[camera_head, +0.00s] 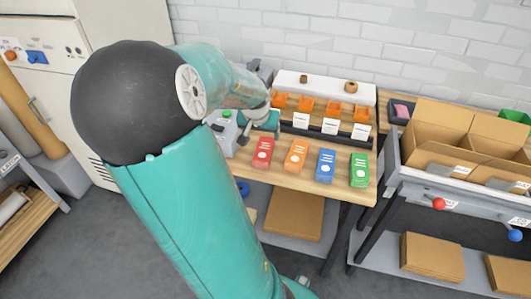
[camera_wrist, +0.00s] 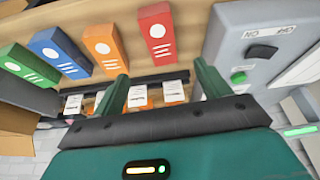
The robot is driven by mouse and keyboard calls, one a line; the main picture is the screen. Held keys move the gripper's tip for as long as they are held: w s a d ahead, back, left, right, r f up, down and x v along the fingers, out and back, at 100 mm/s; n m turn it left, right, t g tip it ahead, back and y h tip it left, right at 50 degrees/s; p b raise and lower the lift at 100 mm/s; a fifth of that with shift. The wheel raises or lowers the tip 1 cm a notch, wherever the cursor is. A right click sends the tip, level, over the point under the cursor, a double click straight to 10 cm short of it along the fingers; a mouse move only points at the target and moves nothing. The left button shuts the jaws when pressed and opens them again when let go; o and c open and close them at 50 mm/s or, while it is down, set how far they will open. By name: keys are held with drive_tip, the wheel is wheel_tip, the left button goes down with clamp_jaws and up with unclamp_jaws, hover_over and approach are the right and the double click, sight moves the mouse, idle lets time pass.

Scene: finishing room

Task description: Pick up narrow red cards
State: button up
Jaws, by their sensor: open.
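The narrow red cards (camera_head: 263,152) are an upright-looking red pack with white marks, at the left end of a row on the wooden table. They also show in the wrist view (camera_wrist: 157,36), at the top centre beyond my fingertips. My gripper (camera_wrist: 162,72) is open, with one green finger on each side and nothing held between them. In the head view it is mostly hidden by my arm, just behind the red pack. It looks apart from the pack.
Orange (camera_head: 296,157), blue (camera_head: 325,165) and green (camera_head: 360,170) packs stand to the right of the red one. Behind them is a dark rack with orange bins (camera_head: 305,104) and white labels. A grey control box (camera_wrist: 258,50) with a green button is close beside my gripper. Cardboard boxes (camera_head: 437,122) are at right.

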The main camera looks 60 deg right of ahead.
sight(264, 148)
drive_tip(key=x, duration=0.7)
drive_tip(key=shift+w+f, duration=0.15)
drive_tip(key=shift+f, duration=0.15)
drive_tip(key=shift+x, duration=2.85)
drive_tip(key=c, duration=1.2)
drive_tip(key=shift+r, duration=0.1)
drive_tip(key=shift+r, duration=0.45)
drive_tip(key=v, duration=0.2)
drive_tip(key=w+a+v, duration=0.1)
drive_tip(key=v, duration=0.5)
drive_tip(key=shift+w+a+f, duration=0.15)
drive_tip(key=shift+a, duration=0.1)
drive_tip(key=shift+w+a+r, duration=0.15)
drive_tip(key=shift+a+r, duration=0.65)
drive_tip(key=shift+a, duration=0.8)
drive_tip(key=shift+w+a+r, duration=0.15)
drive_tip(key=shift+a+r, duration=0.65)
drive_tip(key=shift+a, duration=0.75)
drive_tip(key=shift+w+a+r, duration=0.15)
drive_tip(key=shift+a+r, duration=0.65)
drive_tip(key=shift+a, duration=0.8)
